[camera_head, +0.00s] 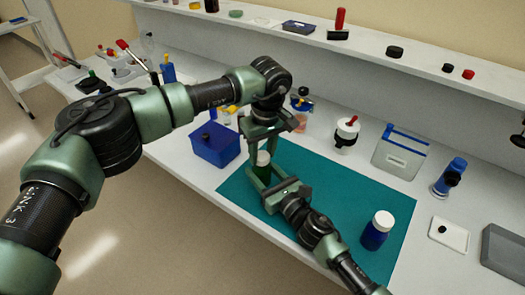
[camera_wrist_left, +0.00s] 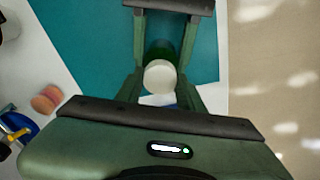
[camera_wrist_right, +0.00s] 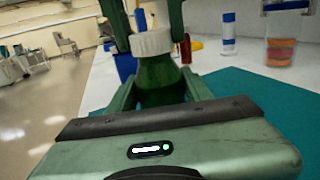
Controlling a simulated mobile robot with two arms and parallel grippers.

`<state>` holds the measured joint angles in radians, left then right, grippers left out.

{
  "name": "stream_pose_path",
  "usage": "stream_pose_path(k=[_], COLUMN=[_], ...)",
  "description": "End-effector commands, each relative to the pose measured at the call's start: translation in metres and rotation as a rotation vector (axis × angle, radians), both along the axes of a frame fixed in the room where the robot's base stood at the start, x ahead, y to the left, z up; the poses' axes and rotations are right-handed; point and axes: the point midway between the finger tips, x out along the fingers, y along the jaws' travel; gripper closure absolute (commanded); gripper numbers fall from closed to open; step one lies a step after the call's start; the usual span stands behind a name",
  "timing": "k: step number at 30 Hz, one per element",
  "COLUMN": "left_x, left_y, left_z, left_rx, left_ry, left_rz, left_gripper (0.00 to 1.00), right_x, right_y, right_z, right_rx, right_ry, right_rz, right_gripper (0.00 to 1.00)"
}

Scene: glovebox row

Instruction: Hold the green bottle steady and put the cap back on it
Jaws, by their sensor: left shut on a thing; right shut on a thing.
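The green bottle (camera_head: 262,172) stands upright over the teal mat, between the fingers of my right gripper (camera_head: 266,185). The right wrist view shows the bottle's shoulder (camera_wrist_right: 160,82) between those fingers. The white cap (camera_head: 263,158) is at the bottle's top, level and in line with it; it also shows in the right wrist view (camera_wrist_right: 152,42). I cannot tell whether it is seated on the thread. My left gripper (camera_head: 262,146) points down from above, its fingers shut on the cap (camera_wrist_left: 160,77). The bottle neck is hidden by the cap.
A blue bin (camera_head: 215,147) stands left of the mat. A blue bottle with a white lid (camera_head: 377,230) stands on the mat's right part (camera_head: 345,195). A white jar (camera_head: 346,133) and a grey-and-blue container (camera_head: 400,153) stand behind. A shelf with small items runs above.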

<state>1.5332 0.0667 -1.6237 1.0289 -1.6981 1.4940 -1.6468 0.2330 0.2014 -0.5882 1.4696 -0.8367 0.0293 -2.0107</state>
Motion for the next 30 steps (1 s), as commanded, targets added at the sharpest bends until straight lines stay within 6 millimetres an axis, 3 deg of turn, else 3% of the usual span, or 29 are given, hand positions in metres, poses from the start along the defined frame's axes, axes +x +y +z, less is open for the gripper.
stream_pose_path(k=[6, 15, 21, 22, 23, 24, 30], left_x=[0.0003, 0.0012, 0.0013, 0.0013, 0.0012, 0.0011, 0.0007], left_y=[0.0018, 0.0029, 0.0026, 0.0027, 0.0026, 0.0026, 0.0025], left_z=[0.0004, 0.0003, 0.0006, 0.0006, 0.0005, 0.0004, -0.0001], left_rx=[-0.002, -0.002, 0.000, 0.001, 0.001, 0.001, 0.000], left_ry=[-0.001, -0.002, -0.002, -0.002, -0.002, -0.002, 0.000], left_rz=[-0.506, -1.114, -1.169, -1.169, -1.169, -1.168, -1.168], left_gripper=[0.99, 0.99, 0.99, 0.54, 0.46, 0.41, 0.41], right_x=[-0.0004, -0.0004, -0.0005, -0.0005, -0.0005, -0.0005, -0.0003], right_y=[0.0002, 0.0002, 0.0003, 0.0003, 0.0003, 0.0003, 0.0001], right_z=[-0.0003, -0.0004, -0.0005, -0.0005, -0.0005, -0.0005, -0.0005], right_rx=[0.000, -0.001, -0.001, -0.001, -0.001, -0.001, -0.001], right_ry=[0.000, 0.001, 0.001, 0.000, 0.000, 0.001, 0.001], right_rz=[0.001, 0.001, 0.001, 0.001, 0.001, 0.001, 0.001], right_gripper=[1.00, 1.00, 1.00, 1.00, 1.00, 1.00, 1.00])
